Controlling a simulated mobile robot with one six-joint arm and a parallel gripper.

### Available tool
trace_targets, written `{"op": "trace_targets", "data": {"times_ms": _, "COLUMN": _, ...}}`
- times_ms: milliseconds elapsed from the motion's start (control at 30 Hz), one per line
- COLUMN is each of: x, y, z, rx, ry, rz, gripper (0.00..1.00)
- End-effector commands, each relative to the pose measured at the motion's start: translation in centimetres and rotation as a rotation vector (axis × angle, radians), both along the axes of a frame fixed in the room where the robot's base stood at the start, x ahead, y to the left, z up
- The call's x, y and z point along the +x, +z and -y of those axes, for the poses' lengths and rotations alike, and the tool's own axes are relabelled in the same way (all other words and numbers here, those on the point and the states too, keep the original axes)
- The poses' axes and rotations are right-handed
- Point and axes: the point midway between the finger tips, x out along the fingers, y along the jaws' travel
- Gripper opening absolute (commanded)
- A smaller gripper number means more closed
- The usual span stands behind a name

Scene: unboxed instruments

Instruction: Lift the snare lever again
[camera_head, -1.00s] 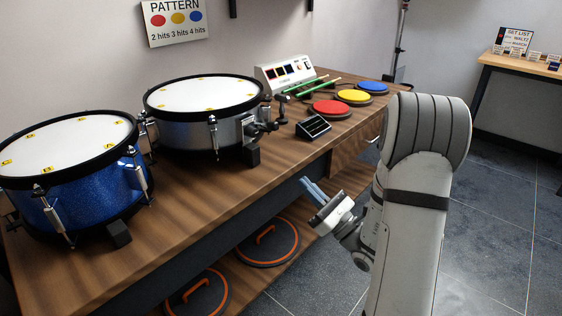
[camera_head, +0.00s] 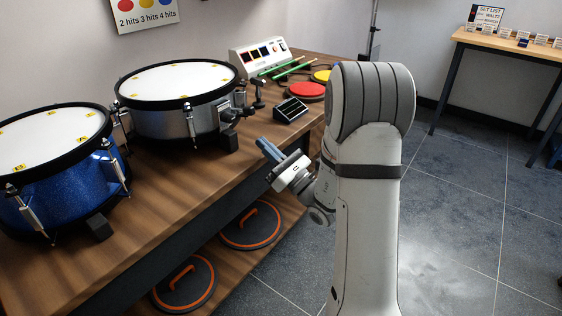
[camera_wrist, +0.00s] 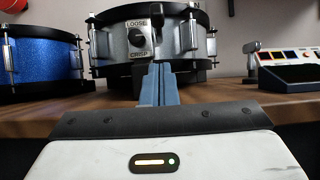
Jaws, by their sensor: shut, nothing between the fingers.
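The silver snare drum (camera_head: 178,124) stands on the wooden bench. Its black strainer fitting (camera_head: 228,112) is on the side facing my arm. In the wrist view the drum (camera_wrist: 112,45) is straight ahead, with a black knob (camera_wrist: 137,38) between plates marked LOOSE and CRISP. The fingers also show in the wrist view (camera_wrist: 157,70).
A blue drum (camera_head: 65,195) stands left of the snare. A small black upright piece (camera_head: 258,95), a dark tilted display (camera_head: 290,109), a red pad (camera_head: 306,90) and a white control box (camera_head: 258,57) are farther along the bench. Round dark pads (camera_head: 250,226) lie on the lower shelf.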

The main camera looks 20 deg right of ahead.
Motion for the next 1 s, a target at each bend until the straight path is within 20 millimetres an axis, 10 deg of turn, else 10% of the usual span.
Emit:
{"op": "trace_targets", "data": {"times_ms": 400, "x": 2.0, "y": 4.4, "z": -1.4, "rx": -0.001, "ry": -0.001, "rz": 0.001, "gripper": 0.00}}
{"op": "trace_targets", "data": {"times_ms": 1000, "x": 2.1, "y": 5.2, "z": -1.2, "rx": -0.015, "ry": -0.007, "rz": -0.021, "gripper": 0.00}}
